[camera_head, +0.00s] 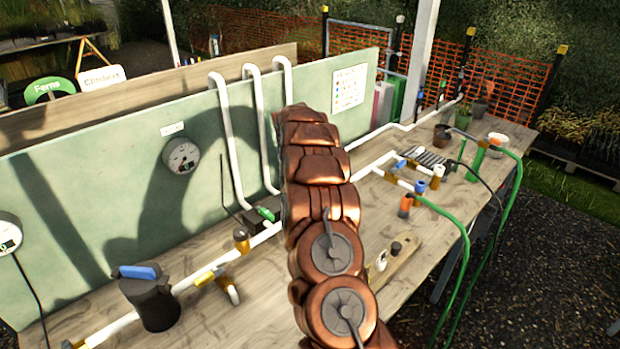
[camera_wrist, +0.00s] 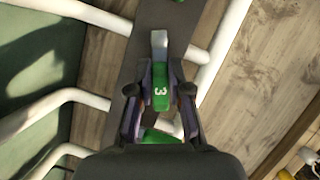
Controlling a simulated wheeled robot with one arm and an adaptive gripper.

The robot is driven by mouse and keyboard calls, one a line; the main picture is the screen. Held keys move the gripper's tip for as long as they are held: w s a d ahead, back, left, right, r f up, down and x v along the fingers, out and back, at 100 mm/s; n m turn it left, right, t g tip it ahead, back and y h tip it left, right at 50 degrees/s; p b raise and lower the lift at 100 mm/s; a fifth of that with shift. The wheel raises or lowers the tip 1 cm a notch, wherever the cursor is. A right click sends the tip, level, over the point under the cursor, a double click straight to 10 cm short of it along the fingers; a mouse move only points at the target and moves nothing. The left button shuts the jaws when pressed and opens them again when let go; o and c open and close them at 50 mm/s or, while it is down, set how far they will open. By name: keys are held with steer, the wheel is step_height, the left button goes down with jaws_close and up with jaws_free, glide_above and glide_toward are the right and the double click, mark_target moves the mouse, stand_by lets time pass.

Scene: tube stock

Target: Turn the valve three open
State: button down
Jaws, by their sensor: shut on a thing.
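The handle sits over a dark manifold bar (camera_wrist: 152,14). Another green part (camera_wrist: 157,137) shows just below it, partly hidden by my gripper. In the camera_head view, my arm hides my gripper and valve three. A green handle (camera_head: 265,213) shows at the left edge of my arm; its number is not readable.
White pipes (camera_wrist: 75,11) run close on both sides of the manifold. A green panel (camera_head: 120,180) with a gauge (camera_head: 181,156) stands behind the wooden bench (camera_head: 225,320). A blue-handled black valve (camera_head: 150,295) stands front left. Orange and blue taps and green hoses (camera_head: 462,240) lie to the right.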

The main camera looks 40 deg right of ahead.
steer(key=c, duration=1.1)
jaws_free()
steer(key=shift+r, duration=0.1)
steer(key=v, duration=1.2)
